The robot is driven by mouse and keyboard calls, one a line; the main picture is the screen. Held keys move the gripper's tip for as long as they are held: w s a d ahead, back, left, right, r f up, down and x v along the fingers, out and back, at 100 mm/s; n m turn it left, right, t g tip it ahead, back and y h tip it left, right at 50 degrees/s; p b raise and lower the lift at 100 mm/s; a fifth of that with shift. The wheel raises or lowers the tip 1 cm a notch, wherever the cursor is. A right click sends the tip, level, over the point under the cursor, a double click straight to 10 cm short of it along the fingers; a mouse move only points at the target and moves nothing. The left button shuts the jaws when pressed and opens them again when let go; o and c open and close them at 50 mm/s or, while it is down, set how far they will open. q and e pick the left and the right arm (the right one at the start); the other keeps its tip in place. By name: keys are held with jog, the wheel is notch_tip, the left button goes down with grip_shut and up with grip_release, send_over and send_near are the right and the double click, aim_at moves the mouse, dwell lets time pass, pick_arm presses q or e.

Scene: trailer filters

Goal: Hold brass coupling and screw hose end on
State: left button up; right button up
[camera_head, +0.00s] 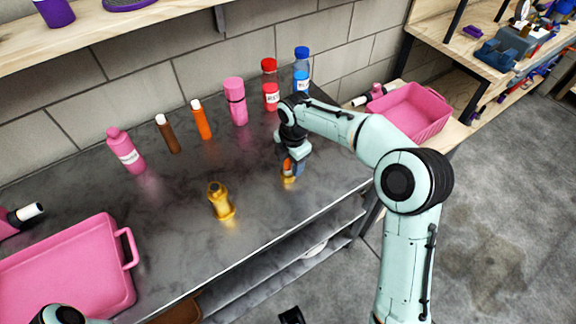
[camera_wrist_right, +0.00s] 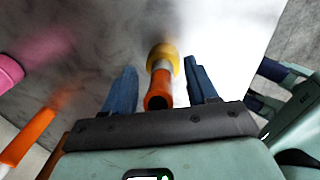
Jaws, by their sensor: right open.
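The brass coupling (camera_head: 221,202) stands alone on the dark worktop, left of my right gripper. My right gripper (camera_head: 291,166) points down at the worktop near its front edge. In the right wrist view, its two blue fingers (camera_wrist_right: 161,76) are open, one on each side of the hose end (camera_wrist_right: 158,91), an orange tube with a brass-yellow foot. A gap shows on both sides of the hose end. In the head view the hose end (camera_head: 287,165) is partly hidden by the gripper. My left gripper is out of view; only a bit of its arm shows at the bottom left.
Pink, brown, orange, red and blue bottles stand along the back of the worktop (camera_head: 190,256). A pink tray (camera_head: 123,220) lies at the front left. Another pink bin (camera_head: 447,118) stands beyond the right end. The worktop around the coupling is clear.

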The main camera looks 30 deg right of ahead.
grip_shut()
jog(key=shift+r, duration=0.1)
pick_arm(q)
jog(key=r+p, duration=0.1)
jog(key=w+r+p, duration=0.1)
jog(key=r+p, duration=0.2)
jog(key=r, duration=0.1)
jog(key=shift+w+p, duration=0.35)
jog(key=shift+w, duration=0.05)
pick_arm(e)
notch_tip(320, 180, up, 20)
